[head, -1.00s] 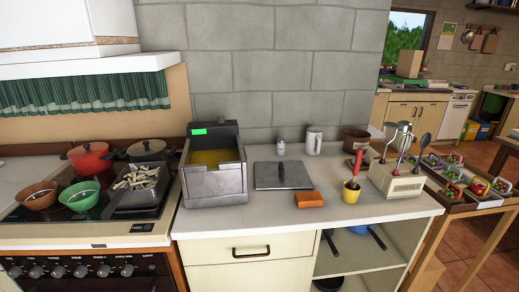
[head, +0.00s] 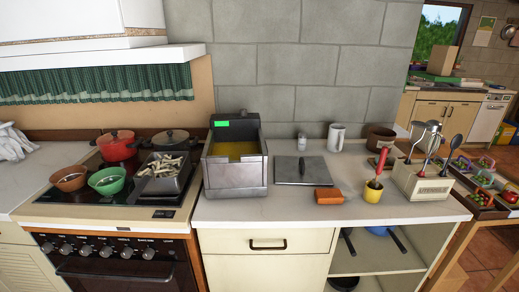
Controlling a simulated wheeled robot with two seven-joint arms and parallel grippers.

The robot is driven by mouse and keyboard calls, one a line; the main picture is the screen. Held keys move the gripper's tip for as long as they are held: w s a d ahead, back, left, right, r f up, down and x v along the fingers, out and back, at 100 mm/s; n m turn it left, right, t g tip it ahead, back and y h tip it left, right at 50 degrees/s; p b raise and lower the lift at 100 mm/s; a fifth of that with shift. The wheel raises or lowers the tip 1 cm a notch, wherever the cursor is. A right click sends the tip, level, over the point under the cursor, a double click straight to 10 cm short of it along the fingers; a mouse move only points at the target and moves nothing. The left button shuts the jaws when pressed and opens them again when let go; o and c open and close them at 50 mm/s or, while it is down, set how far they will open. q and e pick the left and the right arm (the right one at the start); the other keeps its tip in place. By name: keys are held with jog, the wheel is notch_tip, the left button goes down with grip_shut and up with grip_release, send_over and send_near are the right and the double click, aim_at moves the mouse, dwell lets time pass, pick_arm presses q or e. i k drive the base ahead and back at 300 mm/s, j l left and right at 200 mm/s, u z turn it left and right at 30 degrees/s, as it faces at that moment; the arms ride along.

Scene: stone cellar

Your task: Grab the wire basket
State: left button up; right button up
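A dark grey basket (head: 163,186) filled with pale sticks, perhaps the wire basket, sits on the right part of the black cooktop (head: 95,203). I cannot make out wire mesh at this size. It stands just left of a metal deep fryer (head: 236,178) with yellow oil and a lit green display. Neither of my grippers is in view.
A red pot (head: 117,147), a dark lidded pot (head: 171,138), a brown bowl (head: 69,179) and a green bowl (head: 107,181) crowd the cooktop. A flat metal lid (head: 301,171) and an orange block (head: 329,195) lie right of the fryer. White gloves (head: 14,142) lie far left.

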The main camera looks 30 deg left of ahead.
aim_at(162, 173)
jog(key=u, duration=1.6)
